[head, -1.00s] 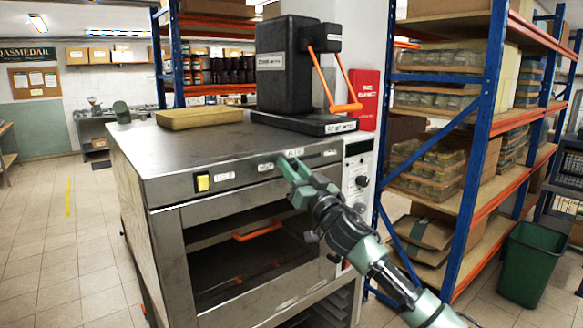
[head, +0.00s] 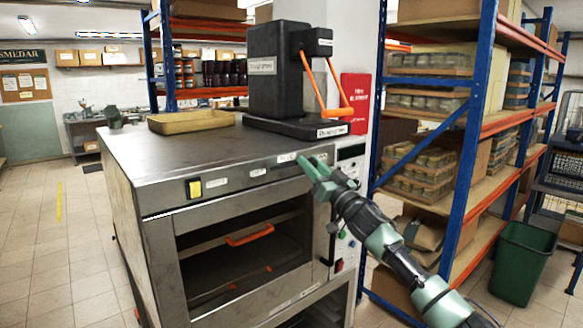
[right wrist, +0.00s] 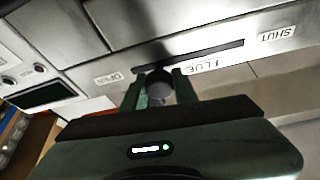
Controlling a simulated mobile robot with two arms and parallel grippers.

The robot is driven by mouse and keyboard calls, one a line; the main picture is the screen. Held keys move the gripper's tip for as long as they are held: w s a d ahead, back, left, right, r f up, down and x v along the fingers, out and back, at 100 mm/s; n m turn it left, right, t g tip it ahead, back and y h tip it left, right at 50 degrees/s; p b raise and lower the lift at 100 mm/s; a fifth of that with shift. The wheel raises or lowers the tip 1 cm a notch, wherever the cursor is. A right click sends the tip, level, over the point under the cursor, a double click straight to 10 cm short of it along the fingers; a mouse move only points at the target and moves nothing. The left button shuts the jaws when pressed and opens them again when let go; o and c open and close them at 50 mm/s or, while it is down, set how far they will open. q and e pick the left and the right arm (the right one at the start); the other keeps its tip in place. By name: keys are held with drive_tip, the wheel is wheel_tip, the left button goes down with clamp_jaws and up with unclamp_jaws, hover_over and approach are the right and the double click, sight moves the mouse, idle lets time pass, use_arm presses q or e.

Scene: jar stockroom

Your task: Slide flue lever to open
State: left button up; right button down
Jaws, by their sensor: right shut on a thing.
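The flue slot (right wrist: 205,56) is a dark slit in the oven's steel front, between an OPEN label (right wrist: 106,78) and a SHUT label (right wrist: 276,35), with a FLUE label (right wrist: 204,66) alongside. The dark round flue lever knob (right wrist: 158,90) is near the OPEN end of the slot. My right gripper (head: 306,165) is shut on the knob, with one finger on each side; it also shows in the right wrist view (right wrist: 159,92). The fingers hide part of the slot in the head view.
The oven (head: 160,160) carries a yellow tray (head: 190,121) and a black press (head: 278,75) with orange handles. Its chamber holds an orange-handled piece (head: 250,234). A blue-orange rack (head: 465,150) and a green bin (head: 522,262) stand right. The floor at left is clear.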

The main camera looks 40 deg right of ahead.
drive_tip(key=d, duration=0.3)
drive_tip(key=shift+w, duration=0.1)
drive_tip(key=shift+a+r, duration=0.1)
drive_tip(key=c, duration=1.3)
unclamp_jaws()
drive_tip(key=shift+o, duration=1)
drive_tip(key=shift+d, duration=0.2)
drive_tip(key=b+v, duration=0.3)
drive_tip(key=v, duration=0.4)
drive_tip(key=shift+s+f+b, duration=0.3)
drive_tip(key=shift+f+b, duration=0.05)
